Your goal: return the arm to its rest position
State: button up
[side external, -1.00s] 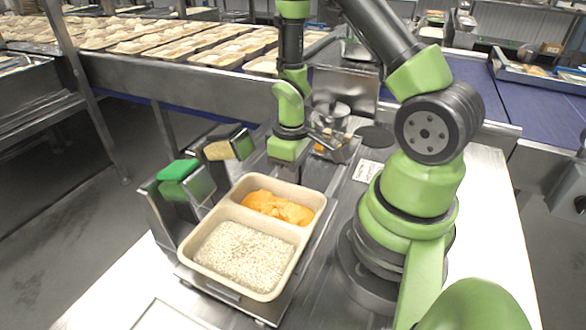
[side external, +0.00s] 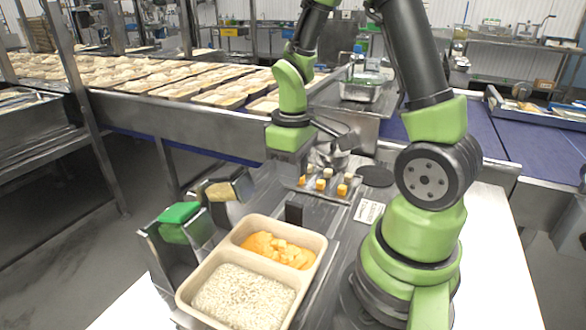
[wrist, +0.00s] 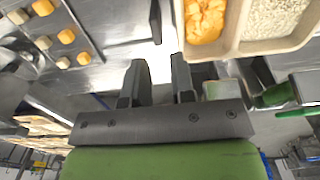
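My arm is raised over the work surface, its upper links leaving the top of the side external view. My gripper (side external: 288,158) hangs behind the tray and above the bench. In the wrist view my gripper (wrist: 158,72) shows two dark fingers standing apart with nothing between them. The beige two-compartment tray (side external: 316,244) holds white rice (side external: 242,296) in the near compartment and orange food with cubes (side external: 278,250) in the far one. The tray also shows at the upper right of the wrist view (wrist: 232,48). My gripper is clear of it.
Orange and pale cubes (side external: 321,184) sit on a metal plate behind the tray. A green-topped item (side external: 178,212) and a tan-topped one (side external: 220,191) stand in metal holders at left. A dark upright piece (side external: 294,212) stands behind the tray. A conveyor of filled trays runs behind.

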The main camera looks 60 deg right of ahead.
jog(key=s+a+r+m+t+y, duration=0.1)
jog(key=s+a+r+m+t, duration=0.1)
jog(key=a+r, duration=0.3)
jog(key=s+a+r+m+t+y, duration=0.1)
jog(key=s+a+r+t, duration=0.4)
jog(key=r, duration=0.6)
jog(key=shift+a+r+m, duration=0.3)
jog(key=shift+a+m, duration=0.2)
jog(key=shift+a, duration=0.05)
jog(key=shift+s, duration=0.1)
dwell(0.9)
